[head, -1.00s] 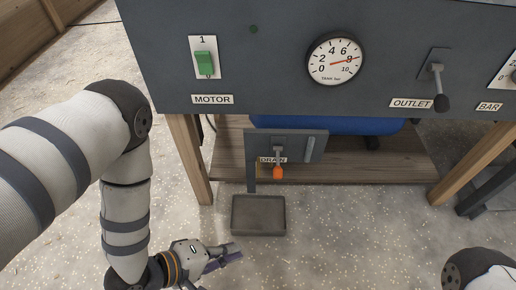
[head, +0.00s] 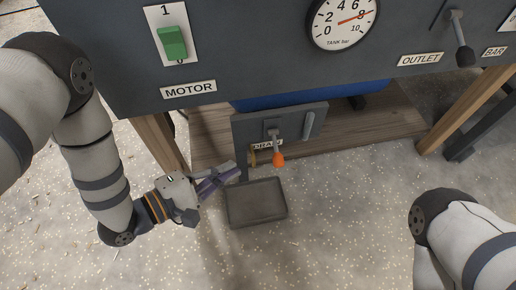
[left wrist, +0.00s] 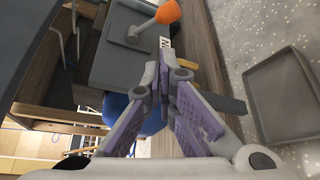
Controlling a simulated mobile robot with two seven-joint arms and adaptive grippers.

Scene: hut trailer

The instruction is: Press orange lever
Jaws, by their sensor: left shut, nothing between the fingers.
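The orange lever (head: 278,158) hangs from the grey panel marked DRAIN (head: 280,125), under the big control board. Its orange tip points down in the head view. It also shows at the top of the left wrist view (left wrist: 167,12), on its grey plate. My left gripper (head: 233,170) is shut and empty, to the left of the lever and a little lower in the head view, apart from it. Its purple-padded fingers (left wrist: 168,85) show in the left wrist view. My right gripper is out of view; only part of my right arm shows.
A grey tray (head: 257,203) lies on the speckled floor below the lever. The board carries a green motor switch (head: 172,42), a tank gauge (head: 343,20) and a black outlet lever (head: 464,55). A wooden leg (head: 160,145) stands behind my left gripper.

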